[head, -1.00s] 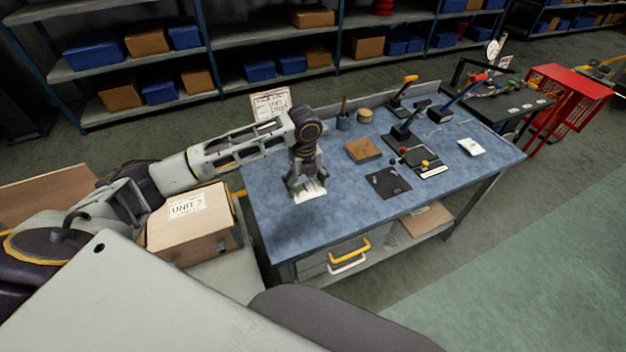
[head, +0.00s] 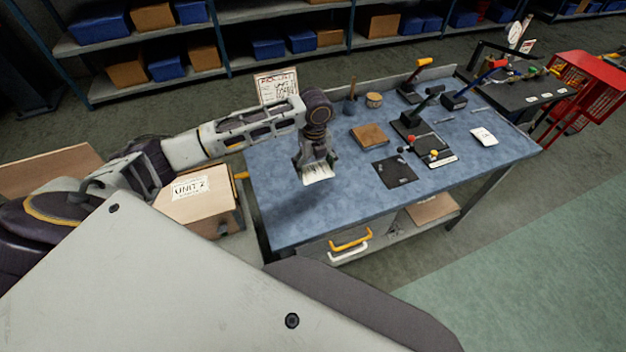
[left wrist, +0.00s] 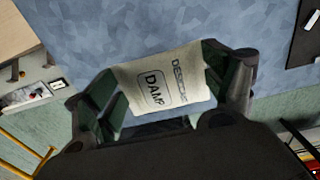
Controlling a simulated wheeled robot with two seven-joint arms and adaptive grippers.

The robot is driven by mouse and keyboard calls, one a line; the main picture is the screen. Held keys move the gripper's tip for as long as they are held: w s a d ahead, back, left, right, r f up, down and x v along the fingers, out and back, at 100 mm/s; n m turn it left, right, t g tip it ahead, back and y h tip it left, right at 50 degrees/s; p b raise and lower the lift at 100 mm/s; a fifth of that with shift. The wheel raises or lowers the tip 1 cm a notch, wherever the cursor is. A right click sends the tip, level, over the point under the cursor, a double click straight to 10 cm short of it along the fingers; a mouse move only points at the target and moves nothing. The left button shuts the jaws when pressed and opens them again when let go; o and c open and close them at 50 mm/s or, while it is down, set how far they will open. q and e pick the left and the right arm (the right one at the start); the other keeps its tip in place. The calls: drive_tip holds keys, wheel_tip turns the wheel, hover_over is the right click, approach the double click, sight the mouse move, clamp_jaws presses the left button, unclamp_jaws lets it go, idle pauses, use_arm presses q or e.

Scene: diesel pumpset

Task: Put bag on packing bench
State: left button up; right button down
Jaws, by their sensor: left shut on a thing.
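A small pale bag (head: 318,173) with dark print is in my left gripper (head: 318,164), over the left part of the blue-topped packing bench (head: 310,215). In the left wrist view the bag (left wrist: 163,82) sits between the two fingers of my left gripper (left wrist: 160,90), which is shut on it. Its print reads partly "DESICC" and "DAMP". The bench top (left wrist: 150,30) lies beyond the bag. I cannot tell whether the bag touches the top. My right gripper is not in view.
A box marked "UNIT" (head: 200,200) stands left of the bench. On the bench are a brown block (head: 369,136), a dark mat (head: 394,172), lever tools (head: 412,122) and a white card (head: 484,136). The bench's front left area is clear.

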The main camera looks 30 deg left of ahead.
sight(314, 167)
use_arm(q)
drive_tip(key=shift+f, duration=2.2)
drive_tip(key=shift+f, duration=1.9)
drive_tip(key=o, duration=1)
drive_tip(key=shift+f, duration=0.1)
drive_tip(key=shift+c, duration=0.2)
wheel_tip(314, 167, up, 12)
drive_tip(key=shift+r, duration=0.15)
